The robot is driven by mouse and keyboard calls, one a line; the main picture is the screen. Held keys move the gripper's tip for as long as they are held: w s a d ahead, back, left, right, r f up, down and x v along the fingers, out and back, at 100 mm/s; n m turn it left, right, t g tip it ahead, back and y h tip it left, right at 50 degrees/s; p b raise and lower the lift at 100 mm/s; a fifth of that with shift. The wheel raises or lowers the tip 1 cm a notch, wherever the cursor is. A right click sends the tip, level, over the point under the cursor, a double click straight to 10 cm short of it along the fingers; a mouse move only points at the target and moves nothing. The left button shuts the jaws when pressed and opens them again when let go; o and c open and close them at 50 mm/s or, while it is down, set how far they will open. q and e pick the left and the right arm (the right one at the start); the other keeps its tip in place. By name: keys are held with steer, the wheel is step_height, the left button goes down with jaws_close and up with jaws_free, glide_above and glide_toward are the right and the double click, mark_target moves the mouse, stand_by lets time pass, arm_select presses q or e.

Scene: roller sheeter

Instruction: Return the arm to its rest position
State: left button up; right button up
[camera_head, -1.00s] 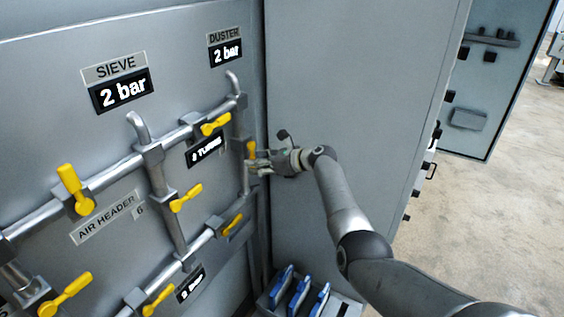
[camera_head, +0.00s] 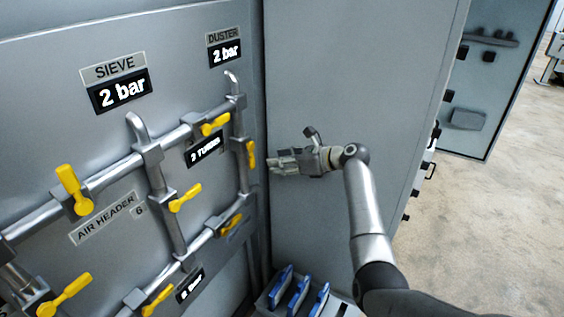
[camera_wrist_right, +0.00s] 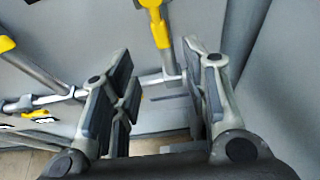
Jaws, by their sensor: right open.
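My right gripper (camera_head: 284,163) is open and empty in the head view, in front of the grey cabinet side and a little right of the pipe panel. Its arm reaches in from the lower right. The nearest yellow valve handle (camera_head: 250,154) hangs down along the right upright pipe, apart from the fingertips. In the right wrist view the two fingers (camera_wrist_right: 158,90) stand wide apart, and a yellow handle (camera_wrist_right: 160,28) shows beyond them with clear space between. My left gripper is in neither view.
The panel (camera_head: 50,110) carries pipes with several yellow handles and labels such as SIEVE and DUSTER. The grey cabinet (camera_head: 345,80) stands close behind my gripper. Blue-topped items (camera_head: 298,292) stand in a holder low in the middle. The floor (camera_head: 480,225) at right is open.

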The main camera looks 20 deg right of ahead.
steer(key=s+f+n+g+h+b, duration=0.1)
steer(key=s+f+n+h, duration=0.15)
steer(key=f, duration=0.95)
steer(key=s+f+n+g+h, duration=0.15)
steer(key=s+f, duration=0.25)
steer(key=f, duration=0.8)
steer(key=s+f+n+g+h+b, duration=0.15)
steer(key=s+f+n, duration=0.25)
steer(key=s+f, duration=0.45)
steer(key=s+f+n+g+h, duration=0.15)
steer(key=s+f+n, duration=0.35)
steer(key=f, duration=0.7)
steer(key=s+a+f+n+g, duration=0.1)
steer(key=s+f+n, duration=0.5)
steer(key=s, duration=0.9)
steer(key=s+a+f+n+g+b, duration=0.1)
steer(key=s+f+n, duration=0.5)
steer(key=s, duration=0.9)
steer(key=s+a+f+n+g+h+b, duration=0.1)
steer(key=s+f+n, duration=0.5)
steer(key=s, duration=0.9)
step_height(320, 180, down, 2)
steer(key=shift+s+a+f+g, duration=0.25)
steer(key=shift+a+g, duration=0.15)
steer(key=shift+g, duration=0.15)
steer(key=shift+w, duration=0.15)
